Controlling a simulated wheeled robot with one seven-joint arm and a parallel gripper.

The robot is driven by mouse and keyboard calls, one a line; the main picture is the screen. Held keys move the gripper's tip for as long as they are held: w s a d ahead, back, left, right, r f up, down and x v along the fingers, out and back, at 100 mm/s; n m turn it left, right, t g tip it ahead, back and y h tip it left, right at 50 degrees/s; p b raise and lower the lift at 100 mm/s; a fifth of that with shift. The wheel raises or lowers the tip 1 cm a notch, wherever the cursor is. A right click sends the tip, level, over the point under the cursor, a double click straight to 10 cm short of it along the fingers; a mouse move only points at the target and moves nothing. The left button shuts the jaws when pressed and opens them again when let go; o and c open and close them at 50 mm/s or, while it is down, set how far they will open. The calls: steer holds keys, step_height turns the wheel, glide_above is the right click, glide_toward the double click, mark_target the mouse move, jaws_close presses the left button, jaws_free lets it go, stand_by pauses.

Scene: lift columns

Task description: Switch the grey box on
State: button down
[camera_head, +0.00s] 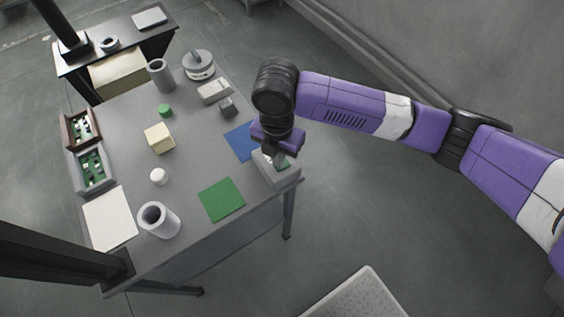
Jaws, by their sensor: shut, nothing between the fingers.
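My gripper (279,160) is shut and empty. The gripper and wrist hide part of the box top. A second, smaller pale grey box (214,92) lies farther back on the table. The switch's position is too small to tell.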

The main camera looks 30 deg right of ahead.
steer(key=shift+f+b, duration=0.35)
steer(key=shift+f, duration=0.2)
steer(key=shift+r, duration=0.2)
steer(key=shift+r+p, duration=2.85)
steer(key=shift+r, duration=0.55)
